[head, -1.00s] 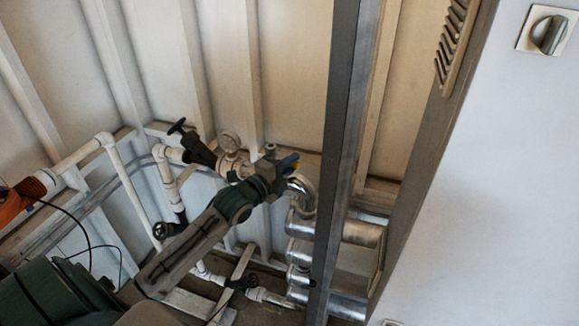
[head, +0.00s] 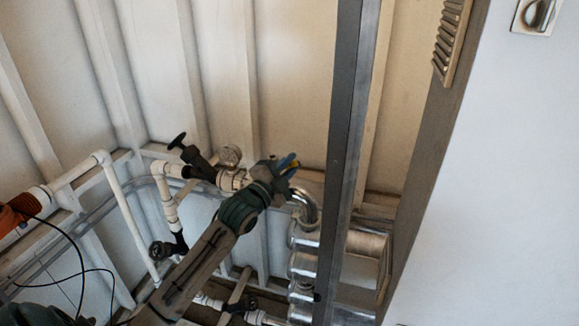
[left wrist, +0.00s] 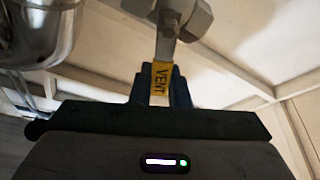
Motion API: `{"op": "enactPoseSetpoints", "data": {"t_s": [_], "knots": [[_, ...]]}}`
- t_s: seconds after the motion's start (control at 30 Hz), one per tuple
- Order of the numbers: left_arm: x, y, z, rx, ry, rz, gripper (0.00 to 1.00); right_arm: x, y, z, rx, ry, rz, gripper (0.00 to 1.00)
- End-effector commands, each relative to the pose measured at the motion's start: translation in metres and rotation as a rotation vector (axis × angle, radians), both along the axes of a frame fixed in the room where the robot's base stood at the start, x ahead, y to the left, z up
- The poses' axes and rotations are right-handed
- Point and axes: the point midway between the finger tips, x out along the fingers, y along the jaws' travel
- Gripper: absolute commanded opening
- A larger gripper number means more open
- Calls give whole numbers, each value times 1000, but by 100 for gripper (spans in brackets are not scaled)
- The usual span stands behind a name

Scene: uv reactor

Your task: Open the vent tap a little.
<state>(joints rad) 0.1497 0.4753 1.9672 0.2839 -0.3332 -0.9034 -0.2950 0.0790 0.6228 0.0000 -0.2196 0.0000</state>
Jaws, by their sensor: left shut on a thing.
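The vent tap shows in the left wrist view as a flat metal lever with a yellow sleeve (left wrist: 161,78) marked VENT, hanging from a metal hex fitting (left wrist: 185,18). My left gripper (left wrist: 161,92) has its blue fingers on both sides of the yellow sleeve, shut on it. In the head view my left gripper (head: 288,163) is above the shiny pipe bend, with a bit of yellow at its fingertips. The gripper and wrist hide most of the tap there. My right gripper is not in view.
A shiny bent pipe (head: 308,205) runs just below the gripper. A dark upright post (head: 345,150) stands to its right. A white cabinet (head: 500,200) fills the right side.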

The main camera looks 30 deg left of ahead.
Motion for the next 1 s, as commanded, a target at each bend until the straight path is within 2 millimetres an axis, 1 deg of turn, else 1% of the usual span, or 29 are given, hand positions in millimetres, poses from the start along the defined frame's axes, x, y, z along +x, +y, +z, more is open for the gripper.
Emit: {"op": "enactPoseSetpoints", "data": {"t_s": [0.1, 0.13, 0.23, 0.53, 0.67, 0.77, 1.0], "knots": [[0, 0, 0, 1, 0, 0, 0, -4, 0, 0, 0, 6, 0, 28], [0, 0, 0, 1, 0, 0, 17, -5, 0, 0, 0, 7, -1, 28], [0, 0, 0, 2, 0, 0, 37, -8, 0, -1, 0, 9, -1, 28], [-1, 0, 0, 3, 1, 0, 37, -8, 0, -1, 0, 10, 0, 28], [-7, 1, -3, 5, 1, 1, 37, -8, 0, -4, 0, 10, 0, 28], [-19, 3, -6, 7, 2, 1, 37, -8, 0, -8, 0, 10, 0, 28], [-54, 6, -13, 10, 2, -1, 37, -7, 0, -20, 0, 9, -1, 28]]}}
